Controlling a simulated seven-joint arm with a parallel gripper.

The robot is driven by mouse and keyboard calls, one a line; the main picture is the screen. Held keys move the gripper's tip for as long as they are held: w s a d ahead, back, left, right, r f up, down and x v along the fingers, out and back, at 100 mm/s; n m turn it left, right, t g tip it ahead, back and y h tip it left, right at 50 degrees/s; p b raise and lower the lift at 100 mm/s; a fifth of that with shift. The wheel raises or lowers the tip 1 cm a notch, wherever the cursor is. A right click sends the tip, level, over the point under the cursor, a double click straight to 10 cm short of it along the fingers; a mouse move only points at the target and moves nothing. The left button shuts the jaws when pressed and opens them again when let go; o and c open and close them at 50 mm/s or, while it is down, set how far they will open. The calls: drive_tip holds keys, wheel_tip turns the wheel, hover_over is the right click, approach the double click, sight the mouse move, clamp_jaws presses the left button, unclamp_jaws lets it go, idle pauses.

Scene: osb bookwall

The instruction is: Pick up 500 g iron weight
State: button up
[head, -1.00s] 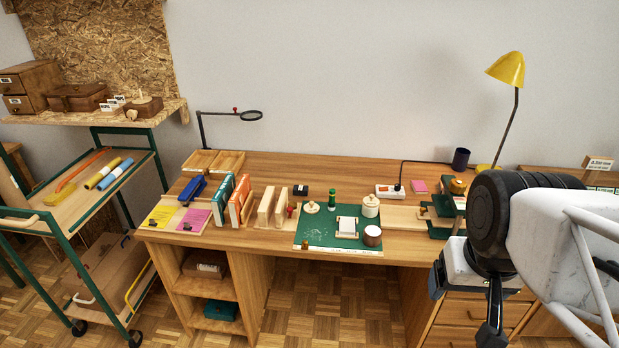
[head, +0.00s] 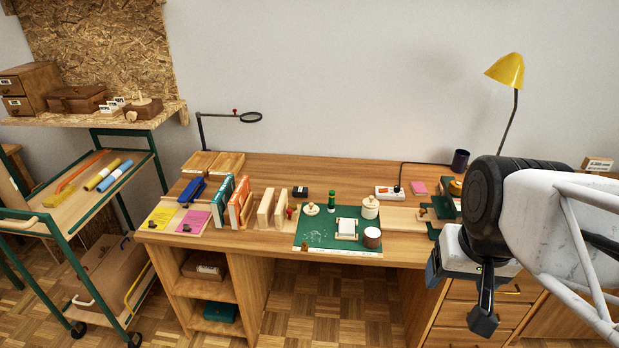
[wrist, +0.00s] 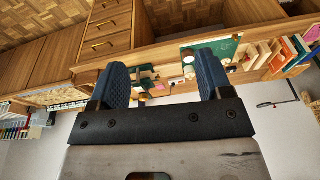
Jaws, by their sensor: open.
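My gripper (wrist: 163,78) is open, with its two blue-padded fingers apart and nothing between them in the wrist view. In the head view it hangs at the right, in front of the desk's right part, with a dark finger (head: 484,312) pointing down. I cannot tell for certain which thing is the 500 g iron weight. Small dark pieces lie on the yellow sheet (head: 160,217) and the pink sheet (head: 195,219) at the desk's left, and a small black block (head: 300,191) stands near the middle. My arm hides part of the right side.
The wooden desk (head: 300,165) holds a green mat (head: 318,232) with jars, upright books (head: 240,198), a power strip (head: 388,192) and a dark cup (head: 460,159). A yellow lamp (head: 506,70) rises behind my arm. A green-framed cart (head: 60,225) stands left. The desk's back strip is mostly clear.

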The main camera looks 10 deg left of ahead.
drive_tip(key=w+a+f+m+g+y, duration=0.1)
drive_tip(key=w+a+m+y, duration=0.2)
drive_tip(key=w, duration=1)
drive_tip(key=w+a+f+m+g+y, duration=0.15)
drive_tip(key=w+a, duration=0.45)
drive_tip(key=w, duration=0.6)
drive_tip(key=w+a+f+m+y, duration=0.15)
drive_tip(key=w+a+m, duration=0.25)
drive_tip(key=w, duration=0.9)
drive_tip(key=w+a+f+m+y, duration=0.2)
drive_tip(key=w+a+f, duration=0.1)
drive_tip(key=w+f, duration=0.4)
drive_tip(key=w+a+f+m+y, duration=0.2)
drive_tip(key=w+a+f, duration=0.15)
drive_tip(key=w, duration=0.65)
drive_tip(key=m+y, duration=0.3)
drive_tip(key=m, duration=0.2)
approach(300, 192)
drive_tip(key=shift+w+r+n, duration=0.2)
drive_tip(key=shift+w+n, duration=0.05)
drive_tip(key=shift+w, duration=0.4)
drive_tip(key=shift+w+a+f, duration=0.2)
drive_tip(key=shift+w+f, duration=0.15)
drive_tip(key=shift+f, duration=0.2)
drive_tip(key=shift+x, duration=1.3)
drive_tip(key=shift+a, duration=0.15)
